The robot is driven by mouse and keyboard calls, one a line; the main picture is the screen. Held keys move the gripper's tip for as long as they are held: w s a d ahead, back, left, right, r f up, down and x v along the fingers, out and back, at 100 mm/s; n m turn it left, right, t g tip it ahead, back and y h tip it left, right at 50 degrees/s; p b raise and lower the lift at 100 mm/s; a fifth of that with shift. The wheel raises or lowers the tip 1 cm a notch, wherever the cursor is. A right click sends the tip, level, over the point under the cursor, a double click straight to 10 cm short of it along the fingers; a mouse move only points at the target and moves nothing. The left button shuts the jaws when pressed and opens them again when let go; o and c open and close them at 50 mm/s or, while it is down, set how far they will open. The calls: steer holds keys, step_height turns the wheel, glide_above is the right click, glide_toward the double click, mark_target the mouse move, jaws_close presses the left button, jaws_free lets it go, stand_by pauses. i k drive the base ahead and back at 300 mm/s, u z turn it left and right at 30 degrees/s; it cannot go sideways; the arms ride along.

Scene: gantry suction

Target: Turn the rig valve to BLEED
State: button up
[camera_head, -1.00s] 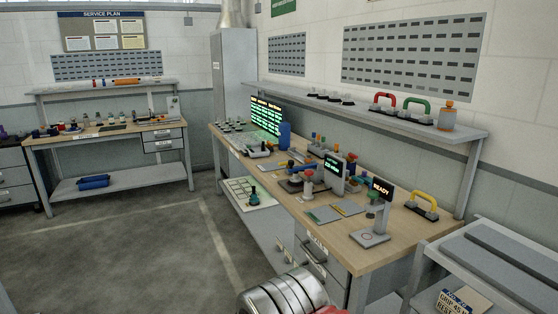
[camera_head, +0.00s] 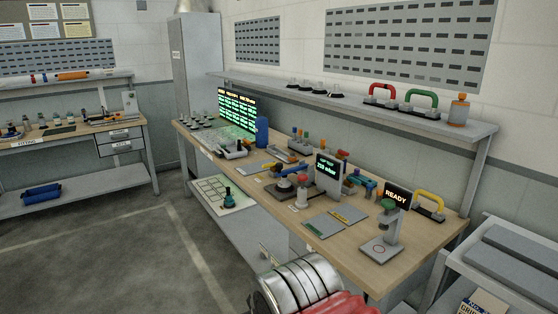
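The workbench (camera_head: 350,248) holds several small fixtures, and I cannot tell for sure which is the rig valve. A grey unit with a small lit display (camera_head: 328,172) stands mid-bench, its green text too small to read surely. Just left of it is a red-topped knob on a pale post (camera_head: 302,190), beside a dark round base (camera_head: 284,190). Nearer the front right is a stand with a green knob (camera_head: 388,206) and a READY display (camera_head: 396,196). No BLEED marking is readable. My gripper is not in view; only part of my arm shows at the bottom edge.
A shelf (camera_head: 300,97) above the bench holds red and green handled tools and an orange bottle (camera_head: 459,110). A yellow handle (camera_head: 430,202) sits at the bench's right end. A grey cart (camera_head: 490,260) stands at right. Floor at left (camera_head: 110,265) is open.

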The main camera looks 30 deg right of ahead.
mark_target(270, 165)
steer(key=z, duration=0.45)
steer(key=i, duration=1.05)
steer(key=z, duration=0.4)
steer(key=k, duration=0.65)
steer(key=u, duration=0.6)
steer(key=i, duration=0.7)
steer(key=u, duration=0.45)
steer(key=i, duration=1.4)
steer(key=z, duration=0.6)
